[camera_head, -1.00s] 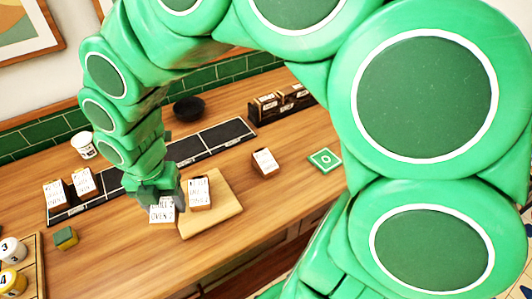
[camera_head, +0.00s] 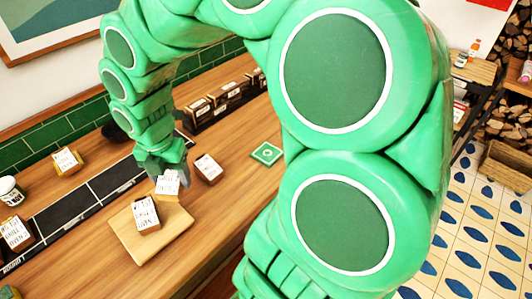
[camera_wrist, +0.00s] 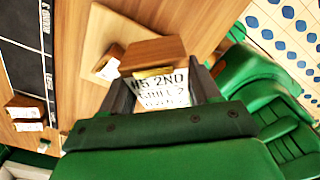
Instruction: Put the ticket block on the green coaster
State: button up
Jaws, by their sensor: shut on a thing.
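My gripper (camera_head: 163,170) is shut on a ticket block (camera_head: 168,186), a small wooden block with a white lettered ticket. It is held near the far right end of the wooden board, apparently above the counter. In the wrist view the held ticket block (camera_wrist: 160,88) sits between the fingers; its ticket reads "#5 2ND" and "GRILL 2", with the lowest line partly hidden. The green coaster (camera_head: 267,153), square with a pale ring, lies flat on the counter to the right of my gripper. Nothing is seen on it.
Another ticket block (camera_head: 145,213) stands on the wooden board (camera_head: 178,222). A loose block (camera_head: 208,168) stands between my gripper and the coaster. More blocks (camera_head: 66,160) (camera_head: 15,235) are at left by the dark rail (camera_head: 75,205). A dark rack (camera_head: 215,104) stands behind.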

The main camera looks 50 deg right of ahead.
jog(key=s+d+m, duration=0.4)
jog(key=s+d, duration=0.2)
jog(key=d, duration=0.5)
jog(key=s+d+m, duration=0.3)
jog(key=s+d, duration=0.3)
jog(key=d, duration=0.6)
send_over(268, 152)
jog(key=shift+s+a+f, duration=0.1)
jog(key=shift+s+f, duration=0.05)
jog(key=shift+f, duration=2.1)
jog(key=shift+s+f, duration=0.1)
jog(key=shift+f, duration=2.1)
jog(key=shift+w+d+f, duration=0.2)
jog(key=shift+f, duration=1.65)
jog(key=o, duration=1.1)
jog(key=shift+f, duration=0.1)
